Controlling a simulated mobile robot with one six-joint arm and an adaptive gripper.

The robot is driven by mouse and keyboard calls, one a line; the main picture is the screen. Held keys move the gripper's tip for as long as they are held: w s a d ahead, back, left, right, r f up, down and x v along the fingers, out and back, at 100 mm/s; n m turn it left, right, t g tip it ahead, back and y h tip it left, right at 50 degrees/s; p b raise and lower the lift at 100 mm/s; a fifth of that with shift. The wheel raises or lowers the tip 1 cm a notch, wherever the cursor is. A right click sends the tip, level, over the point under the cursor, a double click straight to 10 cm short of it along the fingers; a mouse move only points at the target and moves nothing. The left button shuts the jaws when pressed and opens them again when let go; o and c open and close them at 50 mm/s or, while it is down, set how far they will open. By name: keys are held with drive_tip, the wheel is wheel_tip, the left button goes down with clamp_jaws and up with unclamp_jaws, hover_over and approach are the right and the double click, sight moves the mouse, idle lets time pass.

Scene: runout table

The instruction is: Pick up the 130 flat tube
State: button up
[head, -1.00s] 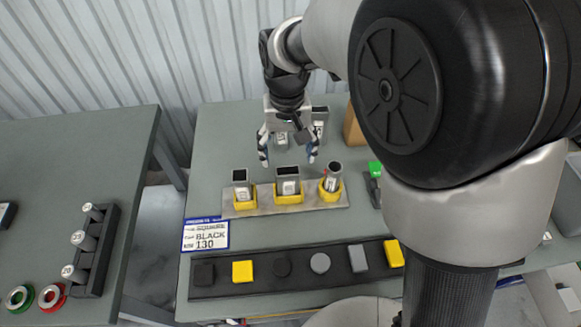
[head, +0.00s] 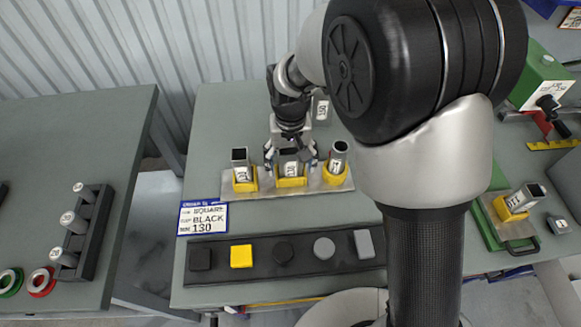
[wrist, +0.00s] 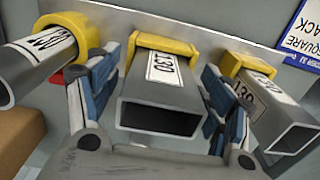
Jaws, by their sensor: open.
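The flat tube (head: 291,169) stands in the middle yellow holder of a metal plate (head: 263,187). In the wrist view this grey, wide rectangular tube (wrist: 160,112) has an open end and a white label that appears to read 130. My gripper (head: 291,158) is down at this tube. In the wrist view its blue-padded fingers are open, one on each side of the tube, with small gaps; contact cannot be told for certain. My gripper partly hides the tube in the head view.
A round tube (head: 338,157) stands close on the right and a square tube (head: 240,164) on the left, both in yellow holders. An order card (head: 203,218) reads square, black, 130. A dark strip (head: 220,276) with several caps lies in front. Another tube (head: 321,110) stands behind.

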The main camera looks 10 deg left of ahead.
drive_tip(key=shift+c, duration=0.5)
drive_tip(key=c, duration=1.2)
drive_tip(key=shift+o, duration=0.2)
